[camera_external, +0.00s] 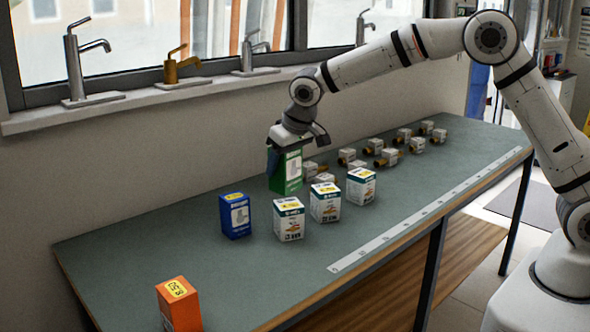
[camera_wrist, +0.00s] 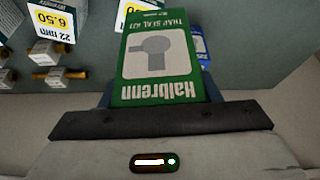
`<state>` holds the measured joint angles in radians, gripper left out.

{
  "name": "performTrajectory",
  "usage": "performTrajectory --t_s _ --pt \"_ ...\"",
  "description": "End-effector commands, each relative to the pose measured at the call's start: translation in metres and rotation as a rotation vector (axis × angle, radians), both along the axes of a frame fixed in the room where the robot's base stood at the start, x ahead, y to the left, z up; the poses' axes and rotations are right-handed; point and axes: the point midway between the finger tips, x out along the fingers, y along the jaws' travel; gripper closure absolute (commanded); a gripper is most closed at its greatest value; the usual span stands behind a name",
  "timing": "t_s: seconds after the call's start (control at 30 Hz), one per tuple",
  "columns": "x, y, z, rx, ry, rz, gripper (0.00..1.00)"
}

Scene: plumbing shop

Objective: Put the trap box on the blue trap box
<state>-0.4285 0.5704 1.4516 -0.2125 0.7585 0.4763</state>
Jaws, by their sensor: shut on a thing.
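My gripper (camera_external: 283,153) is shut on a green trap box (camera_external: 291,176) and holds it over the table, behind the white boxes. In the wrist view the green trap box (camera_wrist: 157,62) fills the middle, with a white label and a grey trap picture. The blue trap box (camera_external: 235,216) stands upright on the table, to the left of and nearer the camera than the held box. In the wrist view only a strip of the blue trap box (camera_wrist: 201,44) shows past the green box's right edge.
Three white boxes (camera_external: 325,203) stand in a row right of the blue box. Several small fittings (camera_external: 388,157) lie farther back. An orange box (camera_external: 178,304) stands at the front left. A white ruler strip (camera_external: 430,208) runs along the front edge. The table's left part (camera_external: 130,245) is clear.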

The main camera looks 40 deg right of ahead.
Motion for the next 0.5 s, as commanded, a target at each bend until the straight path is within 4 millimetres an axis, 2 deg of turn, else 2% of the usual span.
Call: performTrajectory --t_s 0.03,0.2,0.5 --pt "0.014 0.007 0.008 0.001 -0.003 -0.005 0.72" --pt "0.053 0.026 0.025 -0.001 -0.002 -0.023 0.72" --pt "0.101 0.052 0.048 0.003 0.000 -0.053 0.72"
